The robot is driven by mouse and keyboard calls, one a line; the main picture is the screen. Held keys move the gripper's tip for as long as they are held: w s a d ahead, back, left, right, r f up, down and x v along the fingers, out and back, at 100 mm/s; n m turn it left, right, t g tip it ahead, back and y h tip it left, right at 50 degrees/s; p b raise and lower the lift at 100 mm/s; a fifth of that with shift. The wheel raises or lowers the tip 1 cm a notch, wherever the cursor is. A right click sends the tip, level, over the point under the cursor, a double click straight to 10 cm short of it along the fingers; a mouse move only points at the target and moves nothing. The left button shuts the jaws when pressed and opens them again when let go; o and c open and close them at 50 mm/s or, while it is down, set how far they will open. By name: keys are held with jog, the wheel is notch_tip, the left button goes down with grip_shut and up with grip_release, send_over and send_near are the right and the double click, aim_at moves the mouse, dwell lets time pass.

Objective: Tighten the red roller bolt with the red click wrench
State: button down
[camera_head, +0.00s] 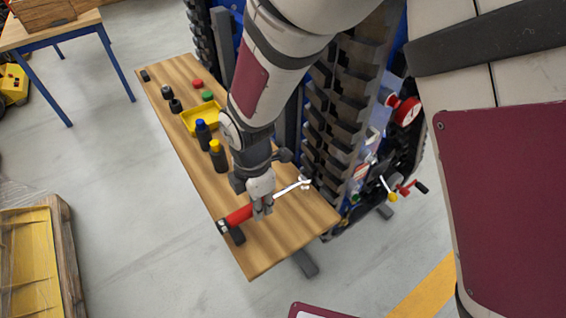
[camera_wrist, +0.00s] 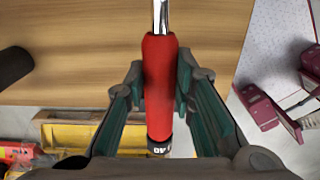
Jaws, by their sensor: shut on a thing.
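The red click wrench has a red handle (camera_head: 239,215) and a silver shaft (camera_head: 288,188) that ends in a small head to the right. My gripper (camera_head: 262,207) is shut on it, over the near end of the wooden table. In the wrist view, the red handle (camera_wrist: 159,85) stands upright in the picture between the two fingers of my gripper (camera_wrist: 159,92). Whether the wrench touches the table or its dark support (camera_head: 236,233) is hard to tell. The red roller bolt cannot be made out; the tracked carrier (camera_head: 335,120) stands beyond the table, partly behind my arm.
A red round part (camera_head: 403,111) and a red crank (camera_head: 407,190) sit at the carrier's right side.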

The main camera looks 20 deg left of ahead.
jog(key=shift+r+p, duration=1)
jog(key=shift+r, duration=1.3)
jog(key=shift+s, duration=0.1)
